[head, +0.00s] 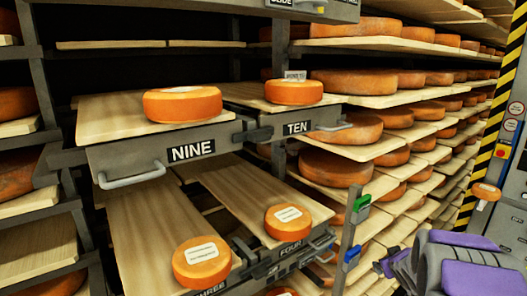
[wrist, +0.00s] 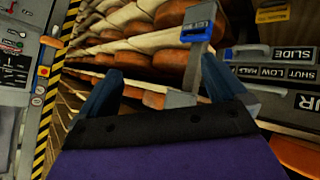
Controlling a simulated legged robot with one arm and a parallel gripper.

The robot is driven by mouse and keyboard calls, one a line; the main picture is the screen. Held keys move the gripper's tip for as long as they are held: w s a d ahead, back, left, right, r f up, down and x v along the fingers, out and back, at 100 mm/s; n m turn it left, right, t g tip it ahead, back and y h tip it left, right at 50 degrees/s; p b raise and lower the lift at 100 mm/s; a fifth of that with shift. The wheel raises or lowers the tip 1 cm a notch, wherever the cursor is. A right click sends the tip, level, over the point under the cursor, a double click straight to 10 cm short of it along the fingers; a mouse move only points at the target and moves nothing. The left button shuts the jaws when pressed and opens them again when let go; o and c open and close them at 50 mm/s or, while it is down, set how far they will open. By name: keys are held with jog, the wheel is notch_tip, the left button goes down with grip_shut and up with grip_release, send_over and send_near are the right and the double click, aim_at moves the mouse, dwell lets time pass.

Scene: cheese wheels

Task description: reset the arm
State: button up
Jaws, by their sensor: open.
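My gripper (head: 385,265) is at the lower right of the head view, with my grey and purple arm folded behind it. In the wrist view my gripper (wrist: 162,82) has its two blue fingers spread wide apart, with nothing held between them. Beyond the fingers the wrist view shows a grey post with a blue tag (wrist: 197,22) and cheese shelves, with lettering upside down. In the head view the gripper is right of the post with green (head: 361,203) and blue tags and touches no cheese that I can see.
The drawer marked NINE (head: 160,160) is pulled out with an orange cheese wheel (head: 182,104) on its board. The TEN drawer holds another labelled wheel (head: 294,92). Two wheels sit on lower drawers THREE (head: 201,262) and FOUR (head: 288,222). A striped yellow-black column (head: 490,130) stands at the right.

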jog(key=s+a+g+y+b, duration=0.1)
jog(key=s+a+g, duration=0.2)
jog(key=s+a, duration=0.5)
jog(key=s+a+r+m+g+y, duration=0.1)
jog(key=s+a+g, duration=0.3)
jog(key=s, duration=1.8)
jog(key=s+a+m+g+y+b, duration=0.1)
jog(key=s+a+g, duration=0.3)
jog(key=s+a, duration=0.9)
jog(key=shift+s+r+b, duration=0.3)
jog(key=shift+s, duration=0.7)
jog(key=shift+a, duration=0.1)
